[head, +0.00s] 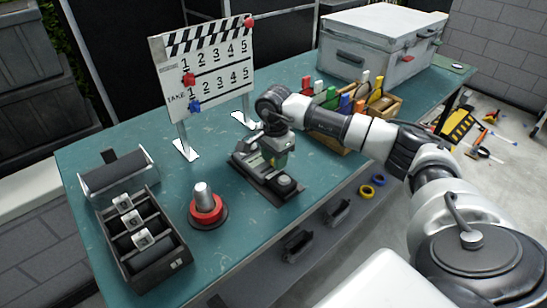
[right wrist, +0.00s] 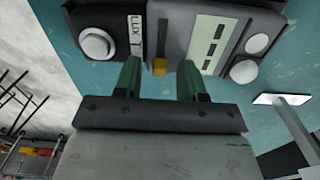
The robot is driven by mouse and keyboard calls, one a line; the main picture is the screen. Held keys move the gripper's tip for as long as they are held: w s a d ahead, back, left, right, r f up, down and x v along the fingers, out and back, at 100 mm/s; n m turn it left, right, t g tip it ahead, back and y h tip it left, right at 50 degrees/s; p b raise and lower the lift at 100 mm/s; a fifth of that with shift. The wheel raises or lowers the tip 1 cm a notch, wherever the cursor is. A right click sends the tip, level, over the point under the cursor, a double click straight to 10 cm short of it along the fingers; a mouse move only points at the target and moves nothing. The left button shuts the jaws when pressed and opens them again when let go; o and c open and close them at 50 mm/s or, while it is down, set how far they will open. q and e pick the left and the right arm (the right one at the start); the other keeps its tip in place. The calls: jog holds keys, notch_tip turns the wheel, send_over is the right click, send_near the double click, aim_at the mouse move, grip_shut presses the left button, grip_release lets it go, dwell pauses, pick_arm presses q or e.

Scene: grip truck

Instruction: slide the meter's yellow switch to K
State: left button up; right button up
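The meter (head: 284,186) lies on the teal table under my right gripper (head: 275,158). In the right wrist view the dark meter body (right wrist: 178,33) shows a LUX label, white round knobs and a pale panel with dark slots. The yellow switch (right wrist: 160,67) sits at the near end of a narrow dark slot. My right gripper (right wrist: 160,80) is open, with one dark green finger on each side of the switch. Gaps show between the switch and both fingers. I cannot make out a letter K. My left gripper is not in view.
A clapperboard (head: 205,66) stands on two legs behind the meter. A red-ringed cylinder (head: 206,208) and a black compartment tray (head: 171,268) are to the left. A box of coloured items (head: 326,139) and a grey case (head: 356,68) are behind right. Table (head: 128,138) is clear left of the clapperboard.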

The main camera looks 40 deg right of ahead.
jog(key=shift+a, duration=0.1)
notch_tip(320, 180, up, 11)
jog(key=shift+b, duration=0.45)
jog(key=shift+f, duration=0.1)
dwell(0.4)
